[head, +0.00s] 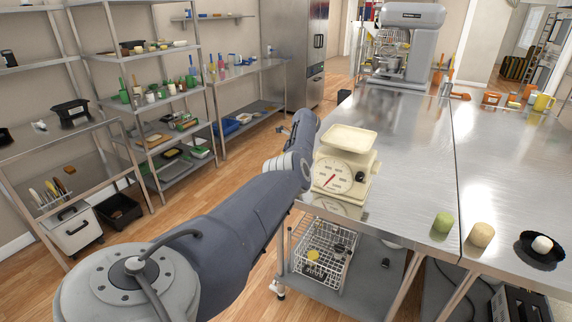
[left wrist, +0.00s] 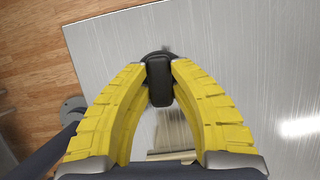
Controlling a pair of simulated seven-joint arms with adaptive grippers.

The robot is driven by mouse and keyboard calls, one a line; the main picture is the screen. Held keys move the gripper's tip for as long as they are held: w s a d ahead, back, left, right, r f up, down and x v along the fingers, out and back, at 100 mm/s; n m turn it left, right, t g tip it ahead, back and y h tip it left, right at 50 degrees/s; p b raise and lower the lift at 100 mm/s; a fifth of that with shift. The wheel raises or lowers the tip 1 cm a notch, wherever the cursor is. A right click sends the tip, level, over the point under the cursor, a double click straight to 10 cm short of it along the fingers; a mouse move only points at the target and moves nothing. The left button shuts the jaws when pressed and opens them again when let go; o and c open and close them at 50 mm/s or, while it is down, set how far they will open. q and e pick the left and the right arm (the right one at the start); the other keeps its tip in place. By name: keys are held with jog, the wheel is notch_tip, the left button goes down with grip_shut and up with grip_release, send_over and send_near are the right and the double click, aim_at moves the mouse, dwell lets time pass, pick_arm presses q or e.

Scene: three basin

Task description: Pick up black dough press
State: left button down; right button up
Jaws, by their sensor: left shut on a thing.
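In the left wrist view, the yellow fingers of my left gripper (left wrist: 160,72) are shut on the black dough press (left wrist: 160,90). A dark rounded edge shows beyond the fingertips, over the metal table. I cannot tell whether the press touches the table or is lifted. In the head view, my left arm reaches forward beside the cream scale, and its gripper and the press cannot be made out clearly. My right gripper is not in view.
The cream scale (head: 341,172) stands at the steel table's (head: 400,150) left edge. A grey mixer (head: 405,45) stands at the far end. Green (head: 442,222) and tan (head: 481,234) lumps and a black dish (head: 541,262) are at the right front. The table's middle is clear.

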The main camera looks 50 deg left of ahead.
pick_arm(q)
notch_tip(320, 180, up, 20)
dwell(0.8)
jog(key=c, duration=1.7)
grip_release()
jog(key=shift+c, duration=0.2)
grip_shut()
